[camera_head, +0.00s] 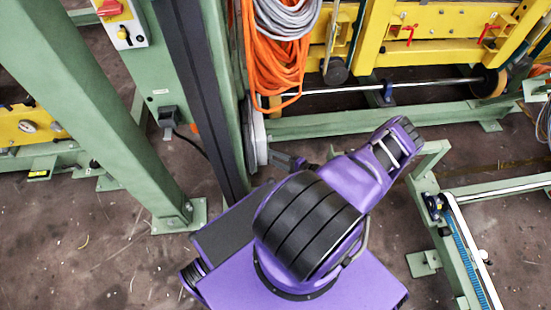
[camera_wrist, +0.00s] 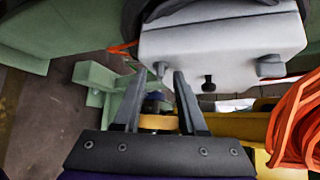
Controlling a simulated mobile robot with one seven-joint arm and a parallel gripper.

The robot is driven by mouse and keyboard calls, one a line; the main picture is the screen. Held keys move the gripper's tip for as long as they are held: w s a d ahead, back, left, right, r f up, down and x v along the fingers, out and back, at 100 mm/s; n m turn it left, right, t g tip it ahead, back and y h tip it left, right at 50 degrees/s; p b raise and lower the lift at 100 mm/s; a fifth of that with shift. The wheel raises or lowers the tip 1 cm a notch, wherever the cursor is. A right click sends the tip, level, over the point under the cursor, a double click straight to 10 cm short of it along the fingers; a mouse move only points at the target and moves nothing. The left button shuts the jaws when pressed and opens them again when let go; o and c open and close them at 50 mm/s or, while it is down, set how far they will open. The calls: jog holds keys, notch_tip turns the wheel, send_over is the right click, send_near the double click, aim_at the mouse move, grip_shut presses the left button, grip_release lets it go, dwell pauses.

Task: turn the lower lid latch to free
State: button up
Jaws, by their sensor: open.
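A light grey box (camera_wrist: 222,45) fills the upper part of the wrist view. Small fittings stick out along its edge: a grey tab (camera_wrist: 160,69), a dark knob (camera_wrist: 208,82) and a wider grey tab (camera_wrist: 270,68). I cannot tell for sure which is the lower lid latch, or how it is turned. My gripper (camera_wrist: 158,76) is open, its two dark fingers pointing at the box edge. The grey tab shows between the fingertips; I cannot tell whether they touch it. In the head view my gripper (camera_head: 281,160) is beside a pale grey housing (camera_head: 255,138) on the green post.
Orange cable (camera_head: 272,60) and grey cable (camera_head: 286,16) hang above the housing; the orange cable (camera_wrist: 298,125) also shows at right in the wrist view. A green post (camera_head: 85,105) stands at left. A yellow frame (camera_head: 440,20) is behind, and a green conveyor frame (camera_head: 450,235) at right.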

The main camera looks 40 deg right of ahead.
grip_shut()
jog(key=shift+r+g+p, duration=0.15)
jog(key=shift+g+p, duration=0.15)
jog(key=shift+w+d+r+m+g+y+b, duration=0.15)
jog(key=shift+m+g+y, duration=0.4)
jog(key=shift+m+g, duration=0.75)
jog(key=shift+w+d+r+m+g+y+b, duration=0.1)
jog(key=shift+w+m+g+y, duration=0.4)
jog(key=shift+g, duration=1.2)
jog(key=shift+d+r+m+g+y+b, duration=0.15)
jog(key=shift+m+g+y, duration=0.5)
jog(key=shift+m+g, duration=0.75)
